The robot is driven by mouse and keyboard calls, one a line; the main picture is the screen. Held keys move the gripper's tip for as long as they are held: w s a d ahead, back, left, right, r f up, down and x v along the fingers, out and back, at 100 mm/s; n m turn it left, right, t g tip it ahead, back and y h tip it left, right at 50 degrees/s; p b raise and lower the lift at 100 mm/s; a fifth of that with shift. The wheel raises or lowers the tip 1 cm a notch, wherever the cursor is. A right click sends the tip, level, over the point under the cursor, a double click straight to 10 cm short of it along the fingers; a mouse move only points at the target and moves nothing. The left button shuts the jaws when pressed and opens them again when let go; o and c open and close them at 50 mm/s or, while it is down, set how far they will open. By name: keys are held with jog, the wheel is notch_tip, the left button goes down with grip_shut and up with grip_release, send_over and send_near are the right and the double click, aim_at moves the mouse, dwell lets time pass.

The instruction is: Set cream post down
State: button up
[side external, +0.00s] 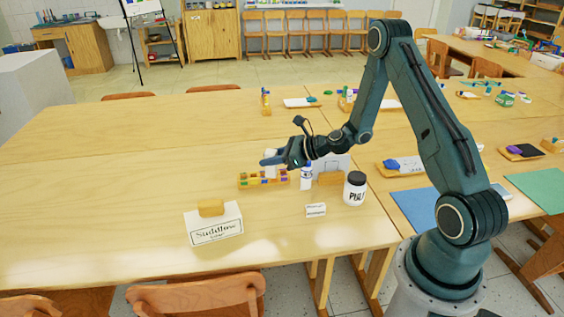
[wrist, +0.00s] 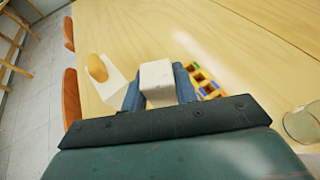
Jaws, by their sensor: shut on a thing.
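The cream post (wrist: 157,76) is between the two blue-grey fingers of my gripper (wrist: 160,92) in the wrist view. My gripper is shut on it. In the side view my gripper (side external: 269,161) is over the wooden tray of coloured blocks (side external: 247,181), and only a pale part of the post (side external: 271,171) shows below the fingers. I cannot tell whether the post's lower end touches anything. In the wrist view the tray (wrist: 207,87) lies just right of the post.
A white lettered box (side external: 216,230) with a yellow-tan block (side external: 211,208) on top stands front left. A white bottle (side external: 306,180), a black-lidded jar (side external: 355,190) and a small white card (side external: 316,210) stand to the right. The table's left side is clear.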

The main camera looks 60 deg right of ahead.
aim_at(272, 176)
jog(key=shift+f, duration=3.35)
jog(key=shift+f, duration=0.1)
jog(key=shift+f, duration=1.8)
jog(key=shift+f, duration=0.15)
jog(key=o, duration=1)
jog(key=shift+o, duration=0.2)
jog(key=shift+r, duration=0.2)
jog(key=v, duration=1.2)
